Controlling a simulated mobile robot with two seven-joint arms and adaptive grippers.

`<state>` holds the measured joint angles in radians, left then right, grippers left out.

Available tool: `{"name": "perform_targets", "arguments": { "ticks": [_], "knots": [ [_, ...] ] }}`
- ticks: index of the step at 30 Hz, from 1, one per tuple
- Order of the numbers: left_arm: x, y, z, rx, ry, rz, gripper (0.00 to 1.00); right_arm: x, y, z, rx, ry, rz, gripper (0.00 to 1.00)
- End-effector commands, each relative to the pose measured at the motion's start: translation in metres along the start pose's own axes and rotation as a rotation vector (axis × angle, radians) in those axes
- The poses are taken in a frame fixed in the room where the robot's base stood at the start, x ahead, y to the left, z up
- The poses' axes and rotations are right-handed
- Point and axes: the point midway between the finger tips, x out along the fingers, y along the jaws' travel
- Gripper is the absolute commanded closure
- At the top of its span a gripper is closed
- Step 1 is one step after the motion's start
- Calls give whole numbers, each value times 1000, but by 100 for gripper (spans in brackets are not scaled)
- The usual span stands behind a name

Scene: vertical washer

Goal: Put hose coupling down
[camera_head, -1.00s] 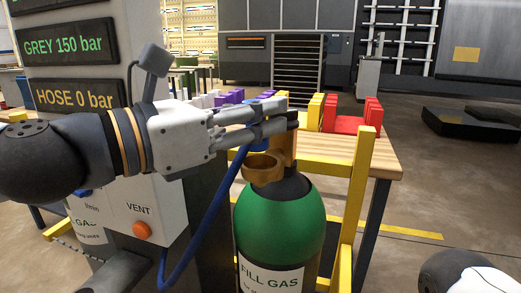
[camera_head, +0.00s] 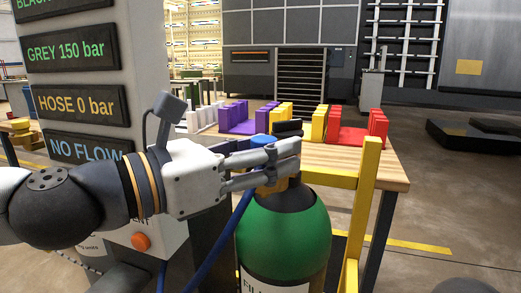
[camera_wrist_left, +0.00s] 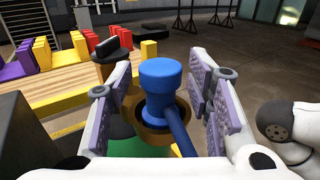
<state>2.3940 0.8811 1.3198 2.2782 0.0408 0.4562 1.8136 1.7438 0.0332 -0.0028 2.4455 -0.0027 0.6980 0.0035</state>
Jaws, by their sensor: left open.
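The blue hose coupling (camera_wrist_left: 158,82) stands upright in the wrist view, its lower part inside a brass ring-shaped holder (camera_wrist_left: 150,118). Its blue hose runs down toward the camera. In the head view its blue top (camera_head: 262,140) shows just above my left fingers. My left gripper (camera_head: 284,158) is open, with its two padded fingers on either side of the coupling; small gaps show on both sides in the wrist view (camera_wrist_left: 162,92). The holder is mostly hidden behind the fingers in the head view, at the top of the green gas cylinder (camera_head: 285,238). My right gripper is out of view.
A brass valve with a black handle (camera_wrist_left: 112,45) stands close beside the holder. A yellow frame (camera_head: 360,205) is right of the cylinder. A wooden table (camera_head: 385,170) with coloured blocks is behind. The gauge column (camera_head: 150,50) stands left, reading HOSE 0 bar.

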Motion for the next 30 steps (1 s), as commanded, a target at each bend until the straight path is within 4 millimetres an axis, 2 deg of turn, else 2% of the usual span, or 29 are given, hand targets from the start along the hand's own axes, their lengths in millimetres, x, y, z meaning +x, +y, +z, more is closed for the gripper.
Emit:
{"name": "perform_targets", "arguments": {
  "ticks": [2,5,11,14,15,18,21,27,29,30],
  "knots": [
    [0,0,7,4,-3,0,54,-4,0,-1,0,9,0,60],
    [-15,1,7,1,-2,2,54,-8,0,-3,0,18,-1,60],
    [-66,0,11,4,-8,6,54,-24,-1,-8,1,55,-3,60],
    [-96,0,12,6,-10,7,54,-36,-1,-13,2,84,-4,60],
    [-100,-1,15,6,-11,3,54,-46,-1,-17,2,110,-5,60],
    [-111,-1,15,7,-12,1,54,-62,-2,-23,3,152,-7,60],
    [-118,-2,11,7,-8,0,54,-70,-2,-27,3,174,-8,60],
    [-120,-1,4,2,1,-1,54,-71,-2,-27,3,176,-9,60],
    [-115,-6,-10,14,29,-17,54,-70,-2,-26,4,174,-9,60],
    [-109,-15,-30,33,74,-41,54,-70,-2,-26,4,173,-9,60]
  ]
}}
